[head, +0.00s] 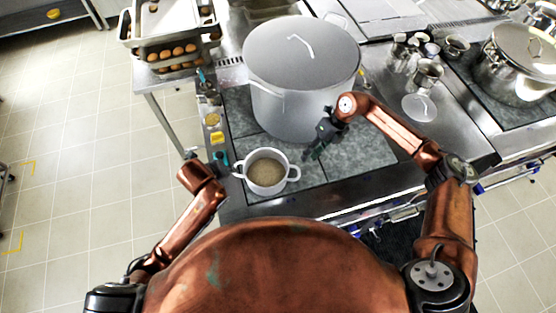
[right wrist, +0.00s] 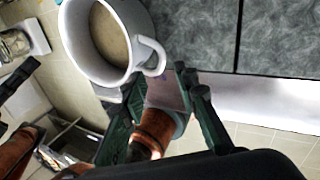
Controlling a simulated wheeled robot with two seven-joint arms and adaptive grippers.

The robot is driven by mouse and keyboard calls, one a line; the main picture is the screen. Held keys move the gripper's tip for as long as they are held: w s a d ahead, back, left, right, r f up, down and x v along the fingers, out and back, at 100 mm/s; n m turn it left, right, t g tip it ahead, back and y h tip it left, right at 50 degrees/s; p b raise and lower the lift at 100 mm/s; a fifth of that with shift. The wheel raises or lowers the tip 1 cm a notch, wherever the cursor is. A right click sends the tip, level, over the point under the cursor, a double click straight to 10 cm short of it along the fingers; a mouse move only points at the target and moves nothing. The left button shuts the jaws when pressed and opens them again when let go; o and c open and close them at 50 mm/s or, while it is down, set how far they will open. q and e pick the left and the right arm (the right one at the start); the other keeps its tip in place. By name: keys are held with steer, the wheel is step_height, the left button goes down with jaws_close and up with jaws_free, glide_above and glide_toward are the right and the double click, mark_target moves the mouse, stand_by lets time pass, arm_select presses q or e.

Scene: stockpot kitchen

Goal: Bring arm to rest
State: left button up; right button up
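My right gripper (head: 314,150) hangs over the stove top in front of the big lidded stockpot (head: 285,112), to the right of a small white pot (head: 267,178). In the right wrist view its green fingers (right wrist: 160,84) stand apart with nothing held between them. The small pot (right wrist: 122,68) lies beyond the fingers there, with one handle close to them in the picture. My left arm reaches up at the left of the head view, beside the counter's left edge. Its gripper (head: 190,155) is small and mostly hidden by the wrist, so its opening is unclear.
The small pot holds a beige-brown content. Metal jugs and cups (head: 427,73) and another lidded pot (head: 520,62) stand at the right. Trays of eggs (head: 172,52) stand at the back left. Grey plates around the small pot (head: 345,160) are bare. Tiled floor is clear at the left.

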steer(key=shift+w+d+r, duration=0.15)
steer(key=shift+d+r, duration=0.15)
steer(key=shift+r, duration=0.35)
steer(key=shift+a, duration=0.1)
